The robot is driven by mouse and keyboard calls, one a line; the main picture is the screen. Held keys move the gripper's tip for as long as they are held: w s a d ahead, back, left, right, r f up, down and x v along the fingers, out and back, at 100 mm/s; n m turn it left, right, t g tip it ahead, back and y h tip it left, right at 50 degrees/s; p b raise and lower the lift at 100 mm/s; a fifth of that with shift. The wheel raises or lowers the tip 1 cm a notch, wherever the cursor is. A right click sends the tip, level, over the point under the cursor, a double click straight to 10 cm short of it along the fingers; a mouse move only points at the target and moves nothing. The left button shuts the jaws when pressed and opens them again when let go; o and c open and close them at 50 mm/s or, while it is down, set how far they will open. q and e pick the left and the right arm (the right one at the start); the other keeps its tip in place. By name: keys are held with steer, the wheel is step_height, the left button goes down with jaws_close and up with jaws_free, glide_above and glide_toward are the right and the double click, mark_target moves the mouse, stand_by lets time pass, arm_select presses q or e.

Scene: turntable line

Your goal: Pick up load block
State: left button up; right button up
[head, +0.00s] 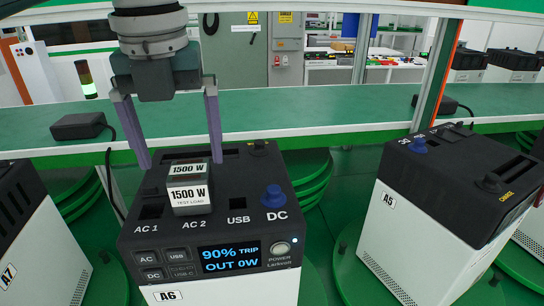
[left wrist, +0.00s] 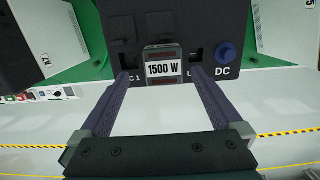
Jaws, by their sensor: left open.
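The load block (head: 188,187) is a small dark block with white "1500 W" labels. It sits on top of the power station A6 (head: 214,222), at the AC 2 position. My left gripper (head: 181,163) is above A6 with its two purple-grey fingers spread, one on each side of the block. In the left wrist view the block (left wrist: 163,68) shows between the open fingers (left wrist: 161,75), with a gap on both sides. The screen of A6 reads "90% TRIP, OUT 0W". My right gripper is not in view.
Station A5 (head: 408,220) stands to the right and A7 (head: 35,240) to the left, on green round plates. A blue knob (head: 273,195) rises beside the block on A6. A green bench (head: 330,108) with black adapters (head: 78,126) runs behind.

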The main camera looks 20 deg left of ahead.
mark_target(188, 170)
arm_select(q)
steer(key=f, duration=0.1)
steer(key=f+p, duration=0.1)
steer(key=f, duration=0.1)
steer(key=f+p, duration=0.1)
steer(key=f, duration=0.1)
steer(key=shift+w+f, duration=0.1)
steer(key=shift+w, duration=0.25)
steer(key=shift+f, duration=0.5)
steer(key=shift+w, duration=0.1)
jaws_close()
steer(key=shift+r, duration=0.1)
